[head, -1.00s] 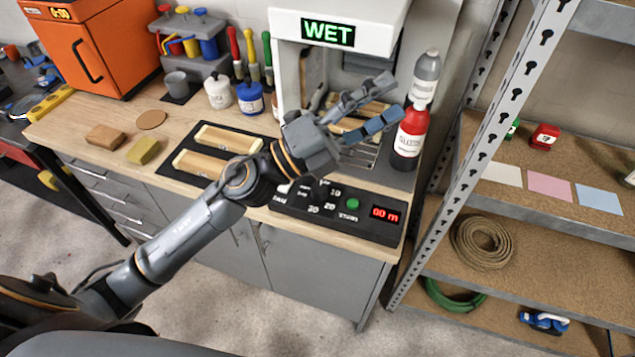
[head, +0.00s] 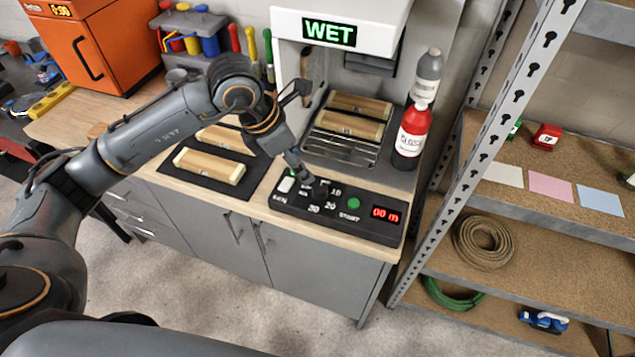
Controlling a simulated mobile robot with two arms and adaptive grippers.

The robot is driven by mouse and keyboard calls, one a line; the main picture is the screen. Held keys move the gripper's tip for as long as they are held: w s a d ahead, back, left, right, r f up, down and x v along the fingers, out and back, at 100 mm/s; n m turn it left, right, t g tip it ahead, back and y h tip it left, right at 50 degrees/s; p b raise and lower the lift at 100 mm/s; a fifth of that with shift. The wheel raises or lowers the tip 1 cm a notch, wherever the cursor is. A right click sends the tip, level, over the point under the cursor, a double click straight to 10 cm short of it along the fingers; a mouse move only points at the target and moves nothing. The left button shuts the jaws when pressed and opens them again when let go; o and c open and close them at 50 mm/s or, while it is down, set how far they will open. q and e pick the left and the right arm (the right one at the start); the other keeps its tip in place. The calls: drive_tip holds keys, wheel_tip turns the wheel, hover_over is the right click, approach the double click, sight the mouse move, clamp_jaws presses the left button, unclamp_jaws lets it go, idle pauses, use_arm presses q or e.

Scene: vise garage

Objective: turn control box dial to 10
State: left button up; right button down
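The control box (head: 368,228) is a black panel on the front right of the workbench. It has number labels including 10, 20 and 30, a green button (head: 353,203) and a red display (head: 385,214) that looks like "00 m". The dark dial (head: 321,189) sits among the labels. It is partly hidden, and its pointing direction is too small to tell. My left gripper (head: 304,176) points down over the panel, its tip at or just above the dial. I cannot tell whether it touches the dial or how far its fingers are apart. My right gripper is out of view.
A white machine with a green "WET" sign (head: 329,32) stands behind the box, with wooden blocks (head: 349,125) on its rack. A red bottle (head: 411,130) and grey bottle (head: 428,76) stand right of it. More wooden blocks (head: 209,165) lie left. Metal shelving (head: 497,120) rises at right.

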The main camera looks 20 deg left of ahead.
sight(319, 188)
use_arm(q)
drive_tip(key=p+x, duration=0.2)
drive_tip(key=x, duration=0.9)
drive_tip(key=c, duration=1.1)
drive_tip(key=shift+c, duration=0.2)
